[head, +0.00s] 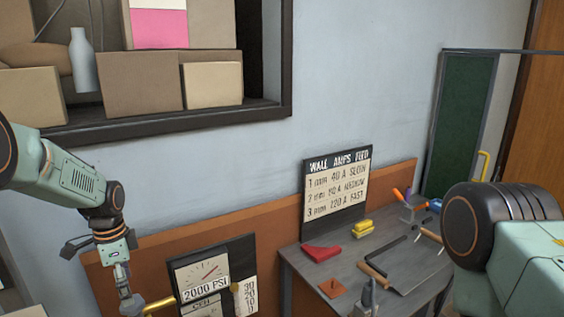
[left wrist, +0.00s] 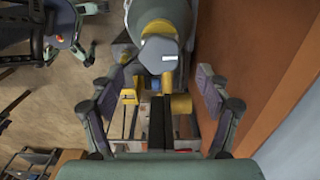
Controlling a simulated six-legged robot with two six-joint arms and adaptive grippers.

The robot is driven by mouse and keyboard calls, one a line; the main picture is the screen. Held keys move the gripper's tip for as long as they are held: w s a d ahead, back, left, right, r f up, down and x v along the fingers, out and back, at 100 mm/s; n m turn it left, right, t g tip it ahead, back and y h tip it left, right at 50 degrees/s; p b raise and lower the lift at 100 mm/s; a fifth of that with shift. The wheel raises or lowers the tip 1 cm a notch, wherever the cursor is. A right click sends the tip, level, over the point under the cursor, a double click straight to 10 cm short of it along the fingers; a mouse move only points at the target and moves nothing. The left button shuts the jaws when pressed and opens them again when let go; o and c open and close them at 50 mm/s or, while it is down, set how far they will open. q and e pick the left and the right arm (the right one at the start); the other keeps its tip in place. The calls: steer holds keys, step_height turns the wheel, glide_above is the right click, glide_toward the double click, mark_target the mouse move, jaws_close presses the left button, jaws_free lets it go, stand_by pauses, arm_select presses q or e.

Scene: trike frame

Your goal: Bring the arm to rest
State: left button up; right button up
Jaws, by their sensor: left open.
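My left arm (head: 75,180) comes in from the left in the head view and bends down at its wrist. My left gripper (head: 112,250) hangs in front of the orange lower wall, left of the pressure sign. In the left wrist view my left gripper (left wrist: 158,95) has its two fingers spread wide, with nothing held between them. A grey-green cylinder (left wrist: 155,15) with yellow parts lies beyond the fingers; I cannot tell its distance. My right arm (head: 510,235) fills the lower right of the head view; its gripper is out of view.
A grey workbench (head: 345,275) holds a red piece (head: 321,252), yellow blocks (head: 358,229) and hand tools. A pressure sign (head: 212,278) stands left of it. A shelf (head: 200,125) with boxes hangs above. The wall runs close on the right in the wrist view.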

arm_select(q)
step_height(320, 180, up, 8)
step_height(320, 180, down, 12)
steer(key=shift+r, duration=0.1)
steer(key=shift+f, duration=0.35)
steer(key=n, duration=0.5)
steer(key=shift+p, duration=0.35)
steer(key=n, duration=0.5)
steer(key=shift+p, duration=0.35)
steer(key=n, duration=0.5)
steer(key=shift+n+p, duration=0.3)
steer(key=shift+n, duration=0.1)
steer(key=n, duration=0.4)
steer(key=shift+n, duration=0.3)
